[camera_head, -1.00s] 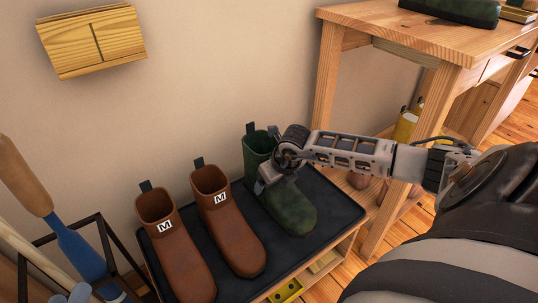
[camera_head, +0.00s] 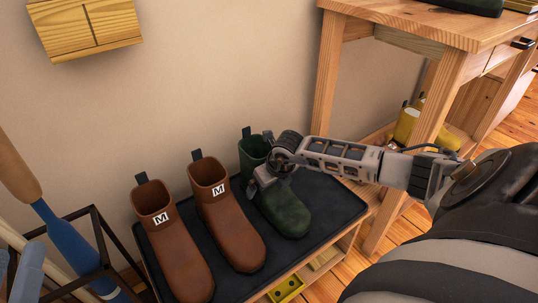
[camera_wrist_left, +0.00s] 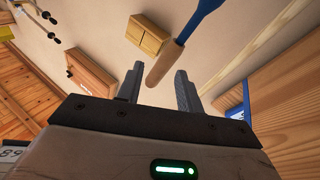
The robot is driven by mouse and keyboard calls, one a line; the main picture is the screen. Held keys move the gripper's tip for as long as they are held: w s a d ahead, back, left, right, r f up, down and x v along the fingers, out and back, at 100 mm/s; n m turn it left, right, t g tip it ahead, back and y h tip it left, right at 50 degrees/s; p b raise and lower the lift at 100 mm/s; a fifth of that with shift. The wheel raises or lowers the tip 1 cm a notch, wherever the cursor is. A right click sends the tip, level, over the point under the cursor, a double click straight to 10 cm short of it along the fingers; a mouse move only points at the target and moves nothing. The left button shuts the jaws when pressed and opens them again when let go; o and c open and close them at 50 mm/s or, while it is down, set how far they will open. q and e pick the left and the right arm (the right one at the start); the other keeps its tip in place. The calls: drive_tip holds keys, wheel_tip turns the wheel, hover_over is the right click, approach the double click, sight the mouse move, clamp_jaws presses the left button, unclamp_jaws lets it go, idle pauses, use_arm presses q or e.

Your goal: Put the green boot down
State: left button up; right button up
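The green boot (camera_head: 285,210) is upright over the black tray (camera_head: 330,200), at the right of two brown boots (camera_head: 172,250) (camera_head: 226,218) marked M. Its toe points toward the lower right. Its sole looks close to the tray; I cannot tell whether it touches. My right gripper (camera_head: 262,178), on the arm from the right, is shut on the boot's upper part and hides some of its shaft. My left gripper (camera_head: 20,268) shows at the lower left edge. In the left wrist view its fingers (camera_wrist_left: 157,88) are apart with nothing between them.
The tray lies on a low wooden bench with a yellow item (camera_head: 287,290) below. A wooden table (camera_head: 400,22) stands at the right. At the left are a blue tool with a tan handle (camera_head: 72,252) and a dark metal frame (camera_head: 103,240). A wooden box (camera_head: 85,27) hangs on the wall.

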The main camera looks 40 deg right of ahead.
sight(279, 192)
drive_tip(key=shift+r, duration=0.1)
drive_tip(key=shift+s+r, duration=0.1)
drive_tip(key=shift+r, duration=0.2)
drive_tip(key=p+v, duration=0.3)
drive_tip(key=v, duration=0.2)
use_arm(q)
drive_tip(key=f+g+y+p, duration=0.1)
drive_tip(key=s+f+n+g, duration=0.1)
drive_tip(key=f, duration=0.1)
drive_tip(key=s+f+n+g+y+p, duration=0.1)
drive_tip(key=f, duration=0.1)
drive_tip(key=shift+s+d+f+g+y+p, duration=0.1)
drive_tip(key=shift+s+f+g+y+p, duration=0.05)
drive_tip(key=shift+f+g+y+p, duration=0.2)
use_arm(e)
drive_tip(key=v, duration=0.6)
drive_tip(key=shift+s, duration=0.15)
use_arm(q)
drive_tip(key=shift+r, duration=0.2)
use_arm(e)
drive_tip(key=shift+r, duration=0.15)
